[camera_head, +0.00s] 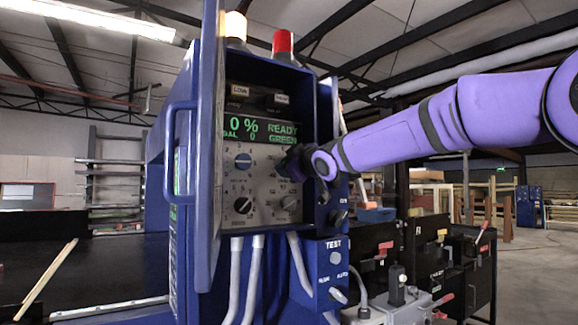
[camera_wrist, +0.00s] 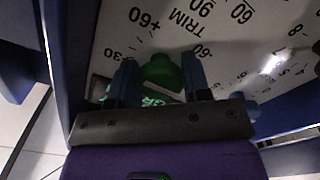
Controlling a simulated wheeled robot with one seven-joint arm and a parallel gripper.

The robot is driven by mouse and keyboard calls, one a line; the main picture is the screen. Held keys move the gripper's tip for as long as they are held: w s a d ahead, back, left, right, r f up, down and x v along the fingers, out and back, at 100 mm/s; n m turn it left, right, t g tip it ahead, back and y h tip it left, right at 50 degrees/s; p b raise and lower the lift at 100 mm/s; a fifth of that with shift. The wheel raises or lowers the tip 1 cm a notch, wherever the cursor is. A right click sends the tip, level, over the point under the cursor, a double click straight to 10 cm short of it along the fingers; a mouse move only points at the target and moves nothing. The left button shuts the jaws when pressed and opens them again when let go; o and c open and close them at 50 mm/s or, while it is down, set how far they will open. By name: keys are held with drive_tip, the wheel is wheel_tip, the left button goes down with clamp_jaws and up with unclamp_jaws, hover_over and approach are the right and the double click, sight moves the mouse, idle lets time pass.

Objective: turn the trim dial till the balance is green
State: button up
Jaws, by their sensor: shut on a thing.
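The trim dial shows as a green knob (camera_wrist: 162,72) in the wrist view, by the printed word TRIM. My gripper (camera_wrist: 159,82) has one finger on each side of it and is shut on it. In the head view my gripper (camera_head: 284,163) is at the right side of the grey control panel and hides the dial. The display (camera_head: 250,129) above reads 0 %, BAL 0, READY and GREEN in green letters.
The blue cabinet has an open door (camera_head: 206,160) with a handle on the left and a side wall on the right. A TEST box (camera_head: 335,262) hangs below.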

drive_tip(key=o, duration=0.9)
drive_tip(key=shift+v, duration=5.4)
